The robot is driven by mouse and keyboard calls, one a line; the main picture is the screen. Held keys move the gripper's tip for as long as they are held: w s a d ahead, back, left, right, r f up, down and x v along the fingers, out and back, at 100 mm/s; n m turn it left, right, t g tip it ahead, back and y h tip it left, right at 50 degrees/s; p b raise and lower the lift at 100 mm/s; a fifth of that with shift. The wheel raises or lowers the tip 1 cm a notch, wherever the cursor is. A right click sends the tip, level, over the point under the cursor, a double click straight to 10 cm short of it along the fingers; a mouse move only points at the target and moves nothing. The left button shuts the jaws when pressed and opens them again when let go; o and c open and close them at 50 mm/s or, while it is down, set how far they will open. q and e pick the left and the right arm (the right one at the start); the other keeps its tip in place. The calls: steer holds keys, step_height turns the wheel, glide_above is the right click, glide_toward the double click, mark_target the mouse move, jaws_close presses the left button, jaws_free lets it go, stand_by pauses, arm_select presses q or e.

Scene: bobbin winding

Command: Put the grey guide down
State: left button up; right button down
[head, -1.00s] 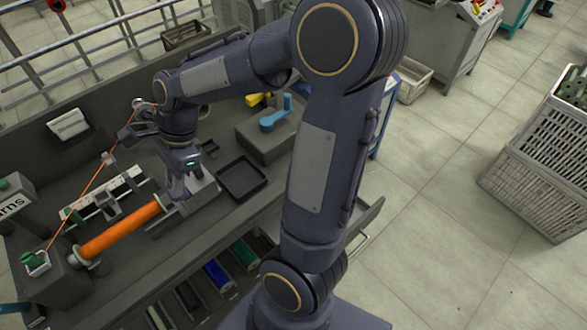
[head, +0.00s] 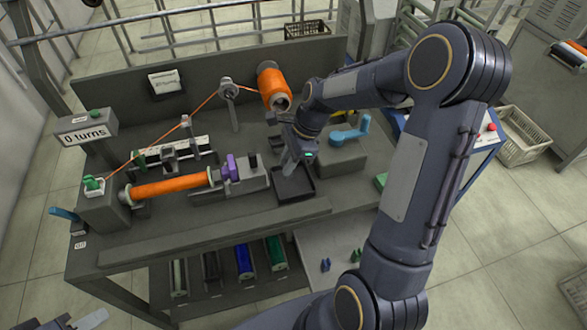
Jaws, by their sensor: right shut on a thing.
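My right gripper (head: 291,165) points down over the dark, shallow tray (head: 308,194), on the right part of the bench. It is shut on a small grey piece, which I take to be the grey guide. The piece is small and mostly hidden by the fingers. I cannot tell whether it touches the tray. A grey part at the bottom left edge looks like my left gripper (head: 88,319); it is cut off and its fingers are unclear.
Left of the tray stand a purple clamp piece (head: 229,168) and the orange-wound bobbin (head: 172,187). An orange spool (head: 272,86) stands behind. Orange thread runs left from it.

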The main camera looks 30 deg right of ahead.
steer(key=shift+w+d+f, duration=0.25)
steer(key=shift+d+f, duration=0.15)
steer(key=shift+f, duration=0.15)
steer(key=shift+w+d+f, duration=0.2)
steer(key=shift+d+f, duration=0.2)
steer(key=shift+f, duration=0.15)
steer(key=f, duration=0.3)
steer(key=shift+w+d+f+p, duration=0.1)
steer(key=shift+w+d+p, duration=0.05)
steer(key=shift+d+p, duration=0.2)
steer(key=shift+a+f, duration=0.1)
steer(key=shift+f, duration=0.2)
steer(key=shift+f, duration=0.15)
steer(key=c, duration=1.3)
jaws_free()
